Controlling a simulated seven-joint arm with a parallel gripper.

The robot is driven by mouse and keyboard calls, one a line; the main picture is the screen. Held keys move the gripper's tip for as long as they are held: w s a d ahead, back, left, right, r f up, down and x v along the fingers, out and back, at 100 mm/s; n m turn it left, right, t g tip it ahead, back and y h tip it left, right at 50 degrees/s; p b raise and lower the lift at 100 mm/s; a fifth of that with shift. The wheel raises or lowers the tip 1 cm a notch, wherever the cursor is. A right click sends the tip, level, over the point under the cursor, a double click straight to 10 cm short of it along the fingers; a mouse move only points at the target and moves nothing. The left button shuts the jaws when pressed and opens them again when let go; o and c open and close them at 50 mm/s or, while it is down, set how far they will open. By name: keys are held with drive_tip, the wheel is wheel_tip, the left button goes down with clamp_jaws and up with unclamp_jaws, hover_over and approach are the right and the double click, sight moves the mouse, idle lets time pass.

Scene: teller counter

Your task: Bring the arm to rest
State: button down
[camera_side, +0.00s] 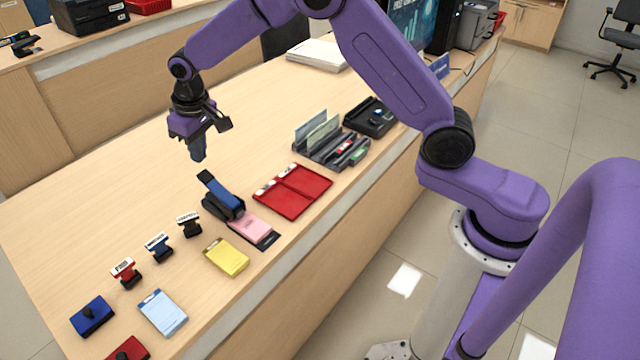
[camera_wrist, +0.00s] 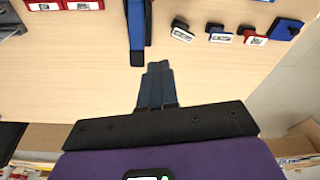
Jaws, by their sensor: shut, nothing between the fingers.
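My gripper (camera_side: 198,154) hangs above the counter (camera_side: 120,190), pointing down, with its fingers together and nothing between them. In the side view it is behind and above a blue-handled stapler (camera_side: 225,197), clear of it. In the wrist view my shut fingers (camera_wrist: 156,72) point toward the stapler's blue arm (camera_wrist: 136,30), apart from it. My purple arm arches over the counter from the right.
Stamps stand in a row (camera_side: 158,248) at the front left. A yellow pad (camera_side: 226,256), a light blue pad (camera_side: 162,313), a red tray (camera_side: 293,190) and a grey organizer (camera_side: 330,145) lie along the near edge. The counter's left middle is bare.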

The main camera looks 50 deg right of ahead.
drive_tip(key=s+d+r+n, duration=0.1)
drive_tip(key=s+r+n, duration=0.15)
drive_tip(key=s, duration=0.75)
drive_tip(key=s+d+r+n, duration=0.15)
drive_tip(key=s+r, duration=0.25)
drive_tip(key=s, duration=0.7)
drive_tip(key=s+d+n, duration=0.2)
drive_tip(key=s+d, duration=0.1)
drive_tip(key=s, duration=0.3)
drive_tip(key=s+d+n+g, duration=0.1)
drive_tip(key=s+d+n, duration=0.1)
drive_tip(key=s+d, duration=0.2)
drive_tip(key=s+d+n, duration=0.1)
drive_tip(key=s+d, duration=0.2)
drive_tip(key=s, duration=0.7)
drive_tip(key=shift+d+n+g, duration=0.25)
drive_tip(key=shift+n+g, duration=0.05)
drive_tip(key=shift+n, duration=0.1)
drive_tip(key=shift+r, duration=0.15)
